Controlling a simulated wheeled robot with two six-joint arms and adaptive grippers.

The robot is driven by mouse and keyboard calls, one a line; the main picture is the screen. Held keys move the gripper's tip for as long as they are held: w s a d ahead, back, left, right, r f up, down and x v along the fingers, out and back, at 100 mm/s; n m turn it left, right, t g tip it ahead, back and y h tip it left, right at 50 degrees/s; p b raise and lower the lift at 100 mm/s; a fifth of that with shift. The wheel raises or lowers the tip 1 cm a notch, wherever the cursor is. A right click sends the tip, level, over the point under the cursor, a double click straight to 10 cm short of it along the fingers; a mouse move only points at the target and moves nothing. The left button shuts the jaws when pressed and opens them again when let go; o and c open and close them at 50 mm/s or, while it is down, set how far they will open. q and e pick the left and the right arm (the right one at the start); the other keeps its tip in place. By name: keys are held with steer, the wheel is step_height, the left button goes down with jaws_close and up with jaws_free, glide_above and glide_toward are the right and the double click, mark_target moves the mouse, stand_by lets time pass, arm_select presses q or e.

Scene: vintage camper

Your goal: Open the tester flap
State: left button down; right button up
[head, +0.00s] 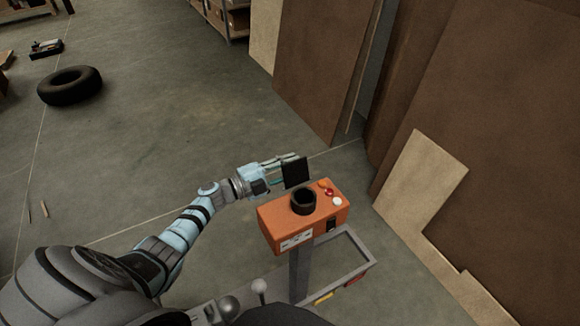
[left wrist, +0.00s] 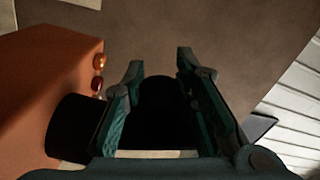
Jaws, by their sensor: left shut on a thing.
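The orange tester box (head: 322,218) stands on a grey post, with a round black port (head: 303,208) on top. The black square flap (head: 295,173) stands steeply upright behind the port, off its opening. My left gripper (head: 280,168) reaches in from the left and is shut on the flap. In the left wrist view, the dark flap (left wrist: 160,125) fills the space between the fingers of my left gripper (left wrist: 160,65). The tester (left wrist: 45,80) and its port (left wrist: 72,125) are at the left there. My right gripper is not in view.
Red and white buttons (head: 330,193) sit on the tester's right end. A grey frame (head: 355,265) is below it. Large brown boards (head: 470,100) lean at the right. A tyre (head: 70,86) lies at the far left. The floor between is clear.

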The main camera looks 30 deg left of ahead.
arm_select(q)
steer(key=c, duration=1.2)
jaws_free()
steer(key=shift+c, duration=0.2)
steer(key=shift+s, duration=0.1)
steer(key=v, duration=1.2)
